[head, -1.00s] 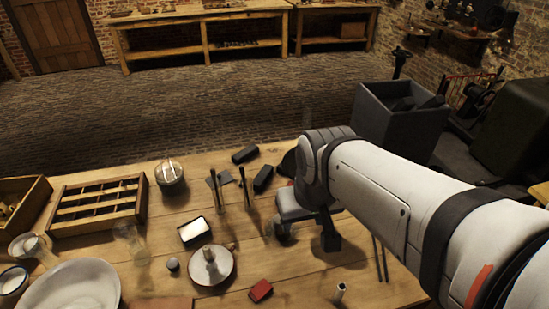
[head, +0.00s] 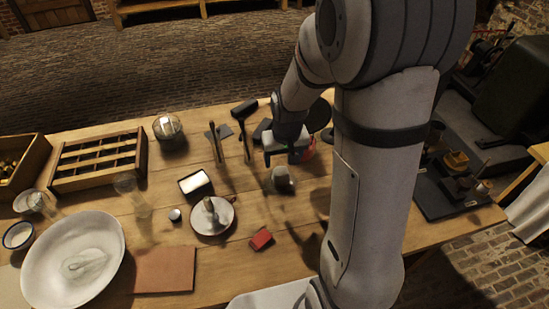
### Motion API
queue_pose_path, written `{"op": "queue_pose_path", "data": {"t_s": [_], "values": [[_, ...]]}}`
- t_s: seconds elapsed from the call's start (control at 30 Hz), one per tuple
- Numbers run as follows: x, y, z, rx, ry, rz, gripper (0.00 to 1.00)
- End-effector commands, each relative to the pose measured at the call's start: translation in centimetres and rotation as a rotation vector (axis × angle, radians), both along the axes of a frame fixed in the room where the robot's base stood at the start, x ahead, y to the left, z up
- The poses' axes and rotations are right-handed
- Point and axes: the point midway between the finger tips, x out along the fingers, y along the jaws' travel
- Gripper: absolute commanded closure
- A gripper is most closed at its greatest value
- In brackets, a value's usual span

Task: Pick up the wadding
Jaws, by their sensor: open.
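A white bowl (head: 42,262) at the lower left holds something pale and translucent (head: 88,262) that I cannot identify.
A candleholder (head: 227,217), a red block (head: 261,239), a white-filled tin (head: 195,183) and upright dark rods (head: 216,148) stand nearby. A slotted wooden rack (head: 60,182) is at left. A brown mat (head: 165,291) lies in front. My arm hides much of the table's right.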

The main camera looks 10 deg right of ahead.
Motion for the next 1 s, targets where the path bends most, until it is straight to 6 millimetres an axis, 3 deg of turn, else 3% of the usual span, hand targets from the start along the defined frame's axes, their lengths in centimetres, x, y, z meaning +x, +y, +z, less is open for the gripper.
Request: {"op": "queue_pose_path", "data": {"t_s": [0.13,0.67,1.0], "values": [[1.2,-0.2,-2.8,0.000,0.013,0.000,0.31],[2.4,-0.3,-7.0,0.000,0.016,0.000,0.31],[3.3,-0.4,-10.9,0.000,0.017,-0.001,0.31]]}}
